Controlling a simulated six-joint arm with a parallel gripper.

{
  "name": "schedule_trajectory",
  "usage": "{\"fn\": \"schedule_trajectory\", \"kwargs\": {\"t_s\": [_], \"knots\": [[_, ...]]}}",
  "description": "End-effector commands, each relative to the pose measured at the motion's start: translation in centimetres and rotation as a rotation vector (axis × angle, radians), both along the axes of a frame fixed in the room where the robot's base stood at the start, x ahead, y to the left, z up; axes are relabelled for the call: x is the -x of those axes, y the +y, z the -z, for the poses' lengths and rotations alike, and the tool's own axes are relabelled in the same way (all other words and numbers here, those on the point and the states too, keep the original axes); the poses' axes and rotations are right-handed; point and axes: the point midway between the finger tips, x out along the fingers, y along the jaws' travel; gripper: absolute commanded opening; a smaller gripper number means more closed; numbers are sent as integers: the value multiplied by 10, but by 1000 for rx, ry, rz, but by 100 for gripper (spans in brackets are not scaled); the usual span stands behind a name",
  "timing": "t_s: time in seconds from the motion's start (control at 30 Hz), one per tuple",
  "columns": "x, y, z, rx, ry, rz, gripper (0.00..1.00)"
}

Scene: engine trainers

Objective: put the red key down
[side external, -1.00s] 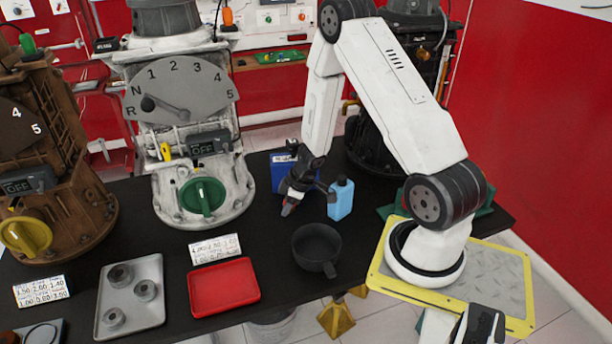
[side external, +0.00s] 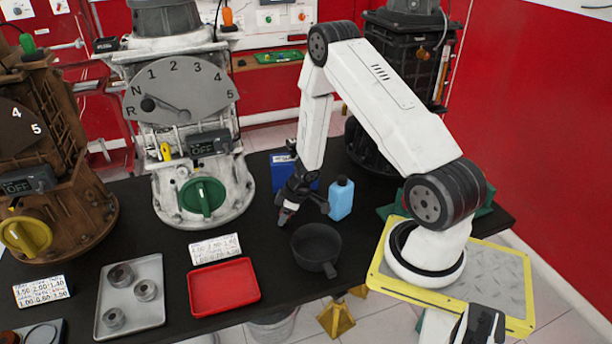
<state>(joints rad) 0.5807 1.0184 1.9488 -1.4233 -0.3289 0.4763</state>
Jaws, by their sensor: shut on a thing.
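My gripper (side external: 285,214) is shut and points down over the black table, between the green-handled white engine trainer and the blue bottle. The key is mostly hidden by the fingers and very small here. I cannot tell whether it touches the table.
A dark pan (side external: 316,246) stands just right and in front of my gripper. A light blue bottle (side external: 341,198) and a dark blue box (side external: 283,172) are close by. A red tray (side external: 224,287) and a grey tray (side external: 130,295) with metal parts lie front left.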

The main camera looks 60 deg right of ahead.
Motion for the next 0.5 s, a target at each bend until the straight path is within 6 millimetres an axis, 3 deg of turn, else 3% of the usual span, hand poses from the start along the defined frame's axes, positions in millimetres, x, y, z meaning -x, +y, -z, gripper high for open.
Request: {"fn": "schedule_trajectory", "kwargs": {"t_s": [0.47,0.5], "knots": [[0,0,5,-1,0,0,0],[0,0,5,0,0,0,46]]}}
